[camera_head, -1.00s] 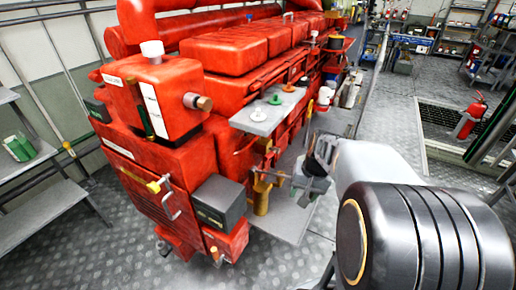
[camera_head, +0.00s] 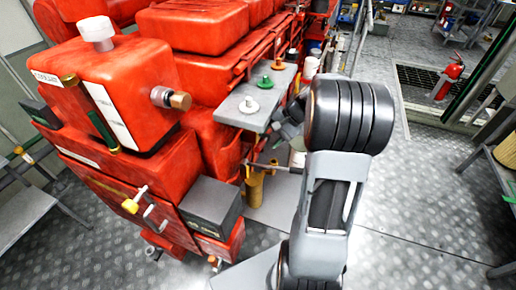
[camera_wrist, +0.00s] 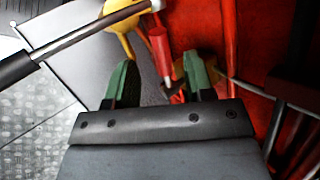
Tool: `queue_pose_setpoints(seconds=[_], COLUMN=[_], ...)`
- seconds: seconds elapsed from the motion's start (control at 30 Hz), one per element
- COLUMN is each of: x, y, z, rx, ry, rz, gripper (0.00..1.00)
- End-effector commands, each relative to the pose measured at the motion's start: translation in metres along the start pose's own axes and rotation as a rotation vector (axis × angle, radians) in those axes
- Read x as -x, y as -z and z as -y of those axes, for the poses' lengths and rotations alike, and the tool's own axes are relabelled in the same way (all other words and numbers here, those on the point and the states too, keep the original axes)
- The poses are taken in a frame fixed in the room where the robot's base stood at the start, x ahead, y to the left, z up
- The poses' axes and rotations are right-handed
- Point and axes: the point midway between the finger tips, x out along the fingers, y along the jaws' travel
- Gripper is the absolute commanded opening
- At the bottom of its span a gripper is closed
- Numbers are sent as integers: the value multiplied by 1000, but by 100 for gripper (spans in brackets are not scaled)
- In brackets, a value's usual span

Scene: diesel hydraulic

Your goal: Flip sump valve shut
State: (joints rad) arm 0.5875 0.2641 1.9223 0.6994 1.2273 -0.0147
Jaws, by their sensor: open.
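My gripper (camera_wrist: 160,75) is open in the wrist view, its two green-padded fingers apart. A short red handle (camera_wrist: 160,48) with a pale metal end shows between and just beyond the fingertips; I cannot tell whether it touches them. A yellow fitting (camera_wrist: 120,14) sits above it, with a grey rod (camera_wrist: 70,42) running off to the left. No label shows which part is the sump valve. In the head view, my arm covers part of the brass-coloured fitting area (camera_head: 255,187) beside the engine, and my fingertips are not clear there.
The red engine (camera_head: 130,90) fills the left. A grey shelf (camera_head: 255,112) with green and white knobs juts from its side.

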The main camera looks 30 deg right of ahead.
Motion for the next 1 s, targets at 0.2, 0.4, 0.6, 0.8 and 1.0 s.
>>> queue_pose_setpoints(seconds=[0.2,0.4,0.6,0.8,1.0], x=[-38,-58,-66,-67,-67], y=[0,1,1,1,1], z=[-1,-1,-1,-1,-1], rx=[-2,-4,-3,-3,-3], ry=[-1,1,0,0,0], rz=[2,-1,-3,-3,-3], gripper=[48,48,48,48,37])
